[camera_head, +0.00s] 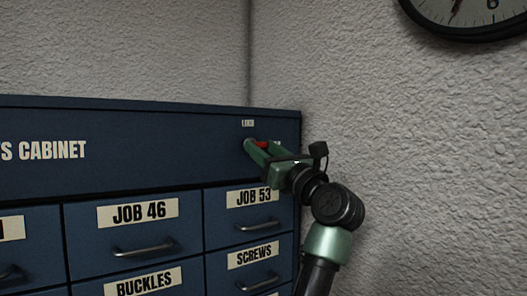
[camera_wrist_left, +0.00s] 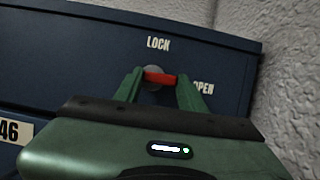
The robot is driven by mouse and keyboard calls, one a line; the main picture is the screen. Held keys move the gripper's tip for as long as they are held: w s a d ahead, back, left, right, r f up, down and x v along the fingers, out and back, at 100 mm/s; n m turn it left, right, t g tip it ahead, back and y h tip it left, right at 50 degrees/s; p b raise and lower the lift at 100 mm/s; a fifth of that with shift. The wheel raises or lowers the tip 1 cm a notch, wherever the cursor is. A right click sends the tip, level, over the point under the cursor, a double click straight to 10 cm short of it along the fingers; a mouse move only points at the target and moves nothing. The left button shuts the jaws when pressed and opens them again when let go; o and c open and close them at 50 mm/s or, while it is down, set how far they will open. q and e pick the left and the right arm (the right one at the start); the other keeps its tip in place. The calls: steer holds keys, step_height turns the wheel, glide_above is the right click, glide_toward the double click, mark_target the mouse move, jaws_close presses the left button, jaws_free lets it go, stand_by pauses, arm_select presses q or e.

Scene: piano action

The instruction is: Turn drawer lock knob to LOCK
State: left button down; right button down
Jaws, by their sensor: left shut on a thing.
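The lock knob is a grey disc (camera_wrist_left: 153,84) with a red bar handle (camera_wrist_left: 160,77), on the upper right front of the blue cabinet (camera_head: 40,180). The red bar lies nearly level, pointing right, toward the OPEN label (camera_wrist_left: 203,87). The LOCK label (camera_wrist_left: 158,43) is above the knob. My left gripper (camera_head: 256,147) is at the knob, its green fingers (camera_wrist_left: 160,80) on both sides of the red bar and shut on it. In the head view the fingers partly hide the knob, with some red (camera_head: 262,144) showing. My right gripper is out of view.
Labelled drawers with metal handles, such as JOB 46 (camera_head: 138,213) and JOB 53 (camera_head: 251,197), lie below the knob panel. A rough grey wall (camera_head: 420,150) stands close to the cabinet's right side. A wall clock (camera_head: 470,14) hangs at upper right.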

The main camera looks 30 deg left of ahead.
arm_select(q)
steer(key=n+g, duration=0.1)
steer(key=n, duration=0.1)
steer(key=n+b, duration=0.1)
steer(key=shift+w+d+n+g+y+b, duration=0.1)
steer(key=shift+n+g+y+b, duration=0.2)
steer(key=shift+n+g, duration=0.1)
steer(key=n+g, duration=0.1)
steer(key=n, duration=0.1)
steer(key=n+g, duration=0.1)
steer(key=shift+r+n, duration=0.35)
steer(key=shift+n, duration=0.05)
steer(key=n+g, duration=0.1)
steer(key=n, duration=0.1)
steer(key=n+g+p, duration=0.1)
steer(key=n, duration=0.1)
steer(key=shift+r+n, duration=0.35)
steer(key=shift+n, duration=0.05)
steer(key=n+g+h, duration=0.1)
steer(key=n, duration=0.2)
steer(key=n+h+p, duration=0.1)
steer(key=n, duration=0.2)
steer(key=n+g+h+p, duration=0.1)
steer(key=n, duration=0.2)
steer(key=shift+r+g, duration=0.2)
steer(key=shift+g, duration=0.1)
steer(key=shift+s+n, duration=0.2)
steer(key=shift+n, duration=0.2)
